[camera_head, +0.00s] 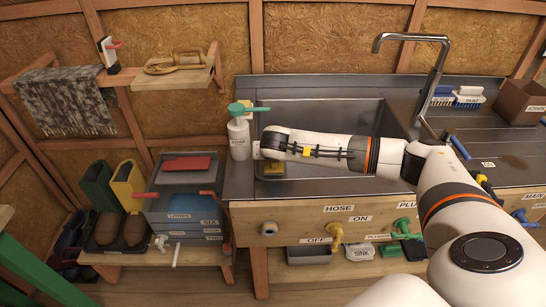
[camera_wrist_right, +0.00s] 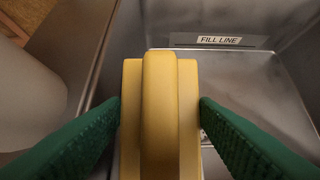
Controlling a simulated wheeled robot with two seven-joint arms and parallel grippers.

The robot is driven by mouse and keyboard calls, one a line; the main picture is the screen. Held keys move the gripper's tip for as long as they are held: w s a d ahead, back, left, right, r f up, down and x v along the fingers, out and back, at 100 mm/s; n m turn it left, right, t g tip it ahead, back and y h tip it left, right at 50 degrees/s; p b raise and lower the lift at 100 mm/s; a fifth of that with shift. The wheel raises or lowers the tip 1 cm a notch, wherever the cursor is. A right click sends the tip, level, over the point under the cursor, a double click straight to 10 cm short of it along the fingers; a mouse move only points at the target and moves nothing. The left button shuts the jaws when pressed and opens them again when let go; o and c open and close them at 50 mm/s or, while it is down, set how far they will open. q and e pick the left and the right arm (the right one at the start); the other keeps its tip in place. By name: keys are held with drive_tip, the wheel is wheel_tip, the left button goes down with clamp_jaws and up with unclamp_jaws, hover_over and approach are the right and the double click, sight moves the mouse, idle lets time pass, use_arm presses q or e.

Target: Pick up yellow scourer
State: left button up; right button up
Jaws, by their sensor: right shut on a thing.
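The yellow scourer (camera_wrist_right: 160,110) fills the middle of the right wrist view, with a raised ridge along its top. My right gripper (camera_wrist_right: 160,125) has its two green fingers shut on it, one on each side. In the head view the scourer (camera_head: 271,170) shows partly, low beneath the end of my right arm, at the left side of the sink. The arm hides the rest of it and the right fingers there. My left gripper is not in view.
The metal sink (camera_head: 330,112) lies around the arm's end; a "FILL LINE" label (camera_wrist_right: 219,40) marks its wall. A white bottle (camera_head: 239,139) with a green pump stands just left. A tall tap (camera_head: 413,38) rises at the right, near brushes (camera_head: 468,98) and a brown box (camera_head: 520,102).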

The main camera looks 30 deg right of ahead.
drive_tip(key=r, duration=0.2)
drive_tip(key=s+r, duration=0.1)
drive_tip(key=r, duration=0.1)
drive_tip(key=a+r, duration=0.1)
drive_tip(key=r, duration=0.1)
drive_tip(key=shift+s+r+b, duration=0.1)
drive_tip(key=shift+s+b, duration=0.15)
drive_tip(key=shift+b, duration=0.1)
drive_tip(key=s+a+g+y+b, duration=0.1)
drive_tip(key=s+a, duration=0.4)
drive_tip(key=s, duration=0.4)
drive_tip(key=s+a+r+g+b, duration=0.1)
drive_tip(key=s+a+g, duration=0.1)
drive_tip(key=s+a, duration=0.4)
drive_tip(key=shift+s+r+y+b, duration=0.3)
drive_tip(key=shift+s+y+b, duration=0.1)
drive_tip(key=shift+s, duration=1.05)
